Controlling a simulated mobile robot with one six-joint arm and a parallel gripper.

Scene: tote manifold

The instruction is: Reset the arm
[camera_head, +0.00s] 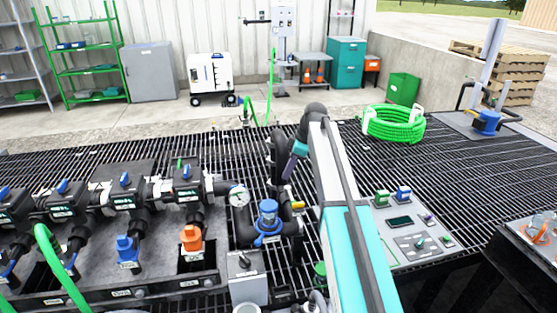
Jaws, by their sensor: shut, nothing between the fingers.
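My arm reaches up from the bottom edge as a white and teal link and bends over at a dark elbow. My gripper (287,173) hangs at the end of the folded-down forearm, small and dark against the black pipework. It is shut with nothing seen in it. It appears above and just behind the blue-capped valve (268,215) in the picture; whether it touches the pipe there I cannot tell.
The manifold (130,215) with blue and orange valves and a gauge (238,196) lies left. A control panel (412,235) stands right of my arm. A coiled green hose (394,124) lies on the open grating (340,133) behind. A green shelf (85,70) stands far back.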

